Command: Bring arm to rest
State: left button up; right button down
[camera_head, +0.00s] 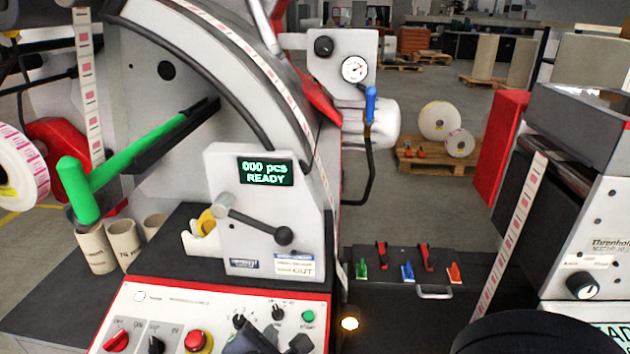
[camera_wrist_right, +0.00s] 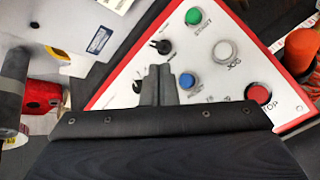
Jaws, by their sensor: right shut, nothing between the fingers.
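My right gripper (camera_head: 262,338) shows at the bottom of the head view, dark grey, in front of the lower control panel (camera_head: 190,302). In the right wrist view its two fingers (camera_wrist_right: 158,82) are shut together with nothing between them. They appear over the white, red-edged panel (camera_wrist_right: 222,88), between a black knob (camera_wrist_right: 137,87) and a blue button (camera_wrist_right: 187,81). I cannot tell whether they touch the panel. A dark rounded part of my own arm fills the lower right of the head view. My left gripper is not in view.
The machine's display (camera_head: 265,171) reads "000 pcs READY". A black-knobbed lever (camera_head: 283,236) stands out below it. A green-handled bar (camera_head: 125,155) projects at left. The label web (camera_head: 513,230) runs down at right. A pallet with rolls (camera_head: 437,160) sits on the floor behind.

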jog(key=d+m+g+h, duration=0.2)
jog(key=d+m+g, duration=0.4)
jog(key=d+m, duration=1.1)
jog(key=s+d+r+m+y, duration=0.2)
jog(key=s+d+m+y, duration=0.3)
jog(key=s+d+m, duration=0.7)
jog(key=s+d, duration=0.2)
jog(key=shift+s+y, duration=0.3)
jog(key=shift+s, duration=0.1)
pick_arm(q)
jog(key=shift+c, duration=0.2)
